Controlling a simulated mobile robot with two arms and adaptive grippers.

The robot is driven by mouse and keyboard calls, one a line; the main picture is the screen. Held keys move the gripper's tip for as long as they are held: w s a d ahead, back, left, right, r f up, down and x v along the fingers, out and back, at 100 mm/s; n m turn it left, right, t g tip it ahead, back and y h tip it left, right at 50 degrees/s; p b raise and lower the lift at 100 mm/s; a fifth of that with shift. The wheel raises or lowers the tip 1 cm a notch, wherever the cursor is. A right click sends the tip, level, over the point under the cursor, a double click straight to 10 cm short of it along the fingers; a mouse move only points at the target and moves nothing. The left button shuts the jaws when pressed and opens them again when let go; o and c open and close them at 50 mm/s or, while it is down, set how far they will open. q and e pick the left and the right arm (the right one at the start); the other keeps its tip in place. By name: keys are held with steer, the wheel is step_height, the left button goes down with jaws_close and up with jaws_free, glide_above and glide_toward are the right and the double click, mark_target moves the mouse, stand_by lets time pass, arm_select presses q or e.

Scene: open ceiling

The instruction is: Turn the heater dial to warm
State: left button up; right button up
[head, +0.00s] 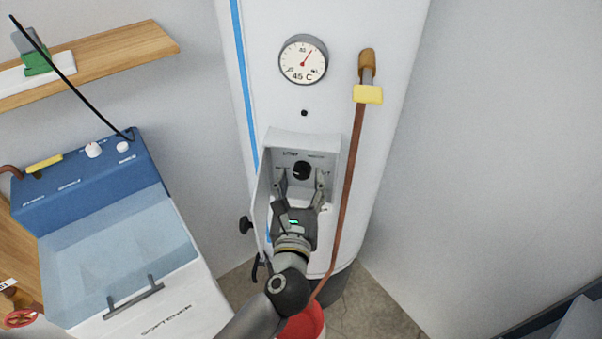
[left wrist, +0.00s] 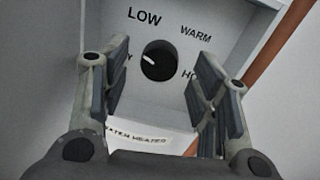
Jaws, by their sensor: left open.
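The heater dial (head: 302,170) is a round black knob on a light grey control box (head: 300,142) on the front of the white water heater (head: 335,30). In the left wrist view the dial (left wrist: 159,61) has a white mark pointing to the upper left, between LOW and a label ending in Y. WARM (left wrist: 196,33) is printed at its upper right, and HO, partly hidden, at its right. My left gripper (head: 305,180) is open in front of the box. Its fingers (left wrist: 160,85) stand either side of the dial, apart from it. My right gripper is not in view.
A copper pipe (head: 350,180) with a yellow tag (head: 368,94) runs down right of the box. A gauge (head: 303,60) above reads 45 C. The box's open cover (head: 262,205) stands at its left. A blue and white softener (head: 120,235) and a red bucket (head: 305,322) are nearby.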

arm_select(q)
steer(key=shift+w+d, duration=0.1)
steer(key=shift+w, duration=0.65)
steer(key=shift+c, duration=0.5)
steer(key=c, duration=0.9)
steer(key=shift+c, duration=0.2)
